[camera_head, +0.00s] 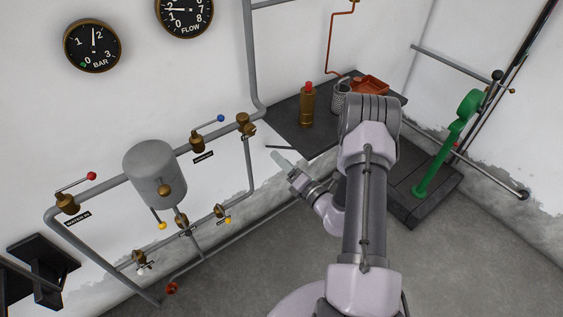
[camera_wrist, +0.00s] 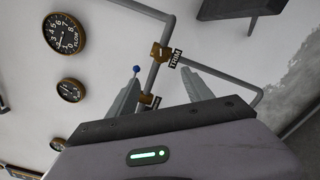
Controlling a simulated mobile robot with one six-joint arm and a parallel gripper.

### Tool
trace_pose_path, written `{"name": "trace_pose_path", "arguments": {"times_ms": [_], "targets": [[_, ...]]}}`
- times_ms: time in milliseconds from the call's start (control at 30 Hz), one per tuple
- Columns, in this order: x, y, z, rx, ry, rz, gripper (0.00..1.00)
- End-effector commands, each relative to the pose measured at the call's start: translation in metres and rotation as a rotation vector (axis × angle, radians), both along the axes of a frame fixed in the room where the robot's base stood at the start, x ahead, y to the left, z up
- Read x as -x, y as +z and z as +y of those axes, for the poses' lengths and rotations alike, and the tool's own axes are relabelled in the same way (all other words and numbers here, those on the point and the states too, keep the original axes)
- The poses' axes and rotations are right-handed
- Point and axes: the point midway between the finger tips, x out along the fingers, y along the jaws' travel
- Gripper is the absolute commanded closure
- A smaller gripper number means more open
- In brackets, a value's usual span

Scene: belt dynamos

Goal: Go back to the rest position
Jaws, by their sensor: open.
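My gripper (camera_head: 278,158) is out to the left of my arm in the head view, in front of the white wall and just below the dark shelf's near edge. In the wrist view my gripper (camera_wrist: 160,70) shows two pale grey fingers spread apart with nothing between them. Beyond the fingers is a brass valve (camera_wrist: 161,51) with a label reading TRIM, on a grey pipe. A blue-knobbed lever (camera_wrist: 136,69) appears near the left fingertip; I cannot tell the gap.
The wall pipes carry a grey tank (camera_head: 155,172), brass valves and a red-knobbed lever (camera_head: 90,176). A brass bottle (camera_head: 307,106), a wire-mesh cup (camera_head: 341,97) and an orange tray (camera_head: 370,85) stand on the dark shelf. A green lever stand (camera_head: 440,150) is at right. Front floor is clear.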

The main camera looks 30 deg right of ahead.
Motion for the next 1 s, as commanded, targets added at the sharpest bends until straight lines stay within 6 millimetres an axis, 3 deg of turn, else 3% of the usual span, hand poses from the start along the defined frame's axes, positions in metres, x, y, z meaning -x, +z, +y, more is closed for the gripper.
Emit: {"name": "trace_pose_path", "arguments": {"times_ms": [367, 433, 467, 533, 633, 733, 800, 833, 900, 1000], "targets": [[0.0, 0.001, 0.001, 0.001, 0.003, -0.001, 0.41], [-0.005, 0.011, 0.01, 0.024, 0.042, -0.011, 0.41], [-0.008, 0.02, 0.02, 0.047, 0.082, -0.021, 0.41], [-0.016, 0.056, 0.059, 0.141, 0.233, -0.061, 0.41], [-0.005, 0.117, 0.145, 0.368, 0.553, -0.149, 0.41], [0.044, 0.162, 0.23, 0.683, 0.903, -0.261, 0.41], [0.099, 0.179, 0.278, 0.978, 1.158, -0.366, 0.41], [0.125, 0.182, 0.292, 1.117, 1.261, -0.414, 0.41], [0.179, 0.18, 0.305, 1.467, 1.466, -0.532, 0.41], [0.232, 0.175, 0.289, 1.991, 1.655, -0.694, 0.41]]}}
